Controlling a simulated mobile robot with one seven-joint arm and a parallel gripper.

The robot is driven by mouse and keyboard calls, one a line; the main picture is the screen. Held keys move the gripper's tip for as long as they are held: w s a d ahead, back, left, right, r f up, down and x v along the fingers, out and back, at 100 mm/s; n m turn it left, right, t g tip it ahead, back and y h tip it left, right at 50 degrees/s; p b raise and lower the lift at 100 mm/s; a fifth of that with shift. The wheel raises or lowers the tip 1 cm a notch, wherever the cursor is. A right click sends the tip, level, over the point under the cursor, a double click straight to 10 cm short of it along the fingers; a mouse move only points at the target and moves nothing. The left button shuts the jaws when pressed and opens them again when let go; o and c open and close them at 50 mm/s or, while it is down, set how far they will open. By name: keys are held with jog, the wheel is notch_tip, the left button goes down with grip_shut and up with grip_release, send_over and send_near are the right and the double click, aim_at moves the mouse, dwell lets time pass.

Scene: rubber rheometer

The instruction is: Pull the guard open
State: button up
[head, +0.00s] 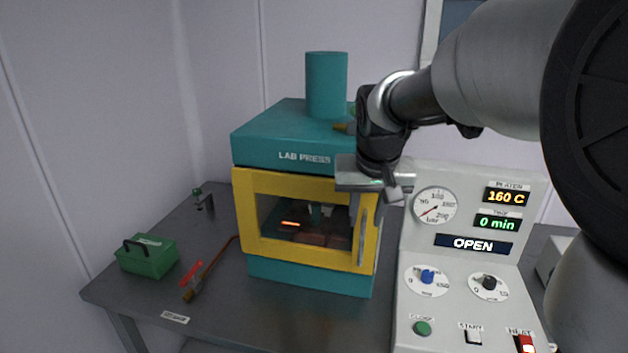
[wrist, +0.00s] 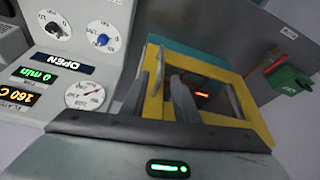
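The guard (head: 250,215) is a yellow-framed door with a clear window on the front of the teal lab press (head: 270,152). It looks closed. Its upright metal handle (head: 362,238) is on the guard's right side. My gripper (head: 396,190) is just above and to the right of the handle, apart from it as far as I can see. In the wrist view, the yellow guard frame (wrist: 153,107) and the handle (wrist: 158,75) show beside my grey fingers (wrist: 186,97). The fingers overlap in view, so their opening is unclear. I see nothing held.
A control panel (head: 460,271) with gauge, dials and an "OPEN" display stands close on the right. A green box (head: 147,257), a red object (head: 191,273) and a brown-handled tool (head: 210,268) lie on the table's left. The table (head: 235,318) in front of the press is clear.

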aim_at(363, 229)
jog(key=x, duration=0.7)
jog(key=shift+w+f, duration=0.1)
grip_shut()
